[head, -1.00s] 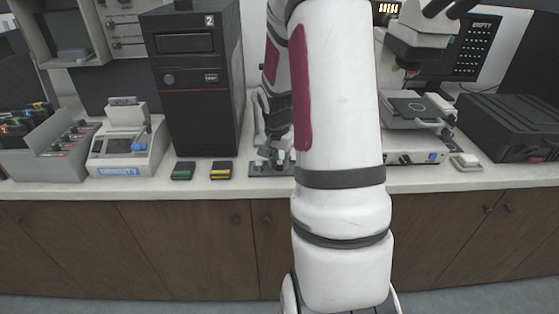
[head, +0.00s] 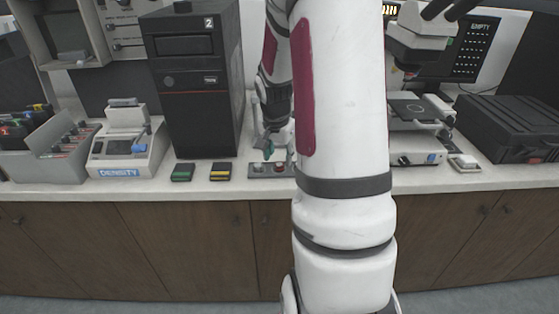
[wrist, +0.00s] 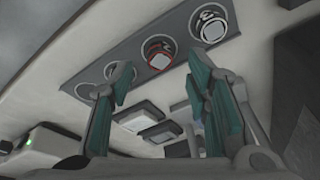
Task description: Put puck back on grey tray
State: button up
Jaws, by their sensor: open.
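The grey tray (head: 256,176) lies near the front edge of the counter, partly behind my arm in the head view. It also shows in the wrist view (wrist: 133,62) as a strip with round places. A red-rimmed puck (wrist: 158,53) sits on it, beside a pale-topped puck (wrist: 211,26) with a dark rim. The round place to the left of the red-rimmed puck looks empty, partly covered by a finger. My gripper (wrist: 160,90) is open, with nothing visible between its teal fingertips. In the head view my gripper (head: 275,151) is just above the tray.
A tall black cabinet marked 2 (head: 200,110) stands left of my gripper. A green-striped block (head: 182,172) and a yellow-striped block (head: 220,172) lie left of the tray. A density meter (head: 126,150) stands farther left, a microscope-like device (head: 418,110) and a black case (head: 510,125) right.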

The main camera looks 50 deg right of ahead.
jog(key=s+a+r+n, duration=0.2)
jog(key=a+r+n, duration=0.2)
jog(key=a+r, duration=0.85)
jog(key=s+a+r+n+t+y, duration=0.1)
jog(key=s+a+r+n, duration=0.2)
jog(key=s+a+n, duration=0.3)
jog(key=s+a+r+n+y, duration=0.1)
jog(key=s+a+r+n, duration=0.2)
jog(key=a, duration=1.1)
jog(key=s+n, duration=0.3)
jog(key=s, duration=0.3)
jog(key=shift+s+a+t+y+p, duration=0.2)
jog(key=shift+s+t+y+p, duration=0.1)
jog(key=shift+s+t+p, duration=0.1)
